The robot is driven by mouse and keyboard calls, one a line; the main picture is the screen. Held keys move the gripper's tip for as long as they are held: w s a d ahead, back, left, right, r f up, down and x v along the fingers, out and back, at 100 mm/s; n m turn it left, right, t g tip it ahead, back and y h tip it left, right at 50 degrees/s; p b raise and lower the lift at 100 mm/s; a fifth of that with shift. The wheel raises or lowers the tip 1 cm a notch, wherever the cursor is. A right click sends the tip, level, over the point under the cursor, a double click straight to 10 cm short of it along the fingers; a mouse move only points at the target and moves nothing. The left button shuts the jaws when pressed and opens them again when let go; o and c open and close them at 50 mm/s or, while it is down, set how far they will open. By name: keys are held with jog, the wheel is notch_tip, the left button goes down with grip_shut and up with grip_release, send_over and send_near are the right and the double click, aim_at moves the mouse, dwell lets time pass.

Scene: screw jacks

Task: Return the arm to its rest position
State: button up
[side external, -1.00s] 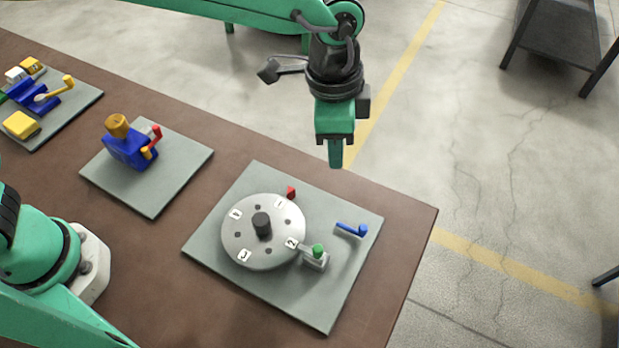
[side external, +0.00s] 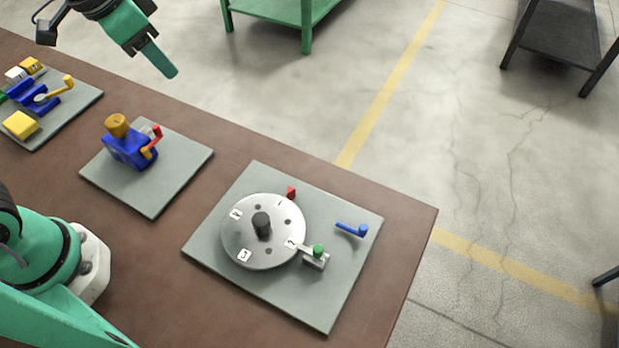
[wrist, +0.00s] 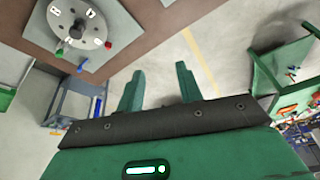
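My gripper (side external: 161,64) hangs in the air at the upper left of the side view, above and behind the table's far edge. In the wrist view my gripper (wrist: 160,70) shows two green fingers spread apart with nothing between them. The grey disc (side external: 263,231) with numbered labels and a dark central knob sits on the nearest plate, well away from the gripper. A small green-topped latch (side external: 317,252) touches or nearly touches the disc's rim. The disc also shows at the top of the wrist view (wrist: 75,38).
The brown table (side external: 380,195) also carries a blue block with orange knob and red handle (side external: 128,150), and a plate of blue and yellow parts (side external: 60,90). A blue lever (side external: 350,230) and a red pointer (side external: 291,192) flank the disc. Floor behind is open; a green bench (side external: 285,10) stands beyond.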

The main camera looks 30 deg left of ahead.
jog(key=s+a+f+n+t+y, duration=0.1)
jog(key=s+a+n, duration=0.3)
jog(key=s+a, duration=0.4)
jog(key=shift+s+a+f+t, duration=0.15)
jog(key=shift+a+f+t, duration=0.2)
jog(key=shift+f, duration=0.25)
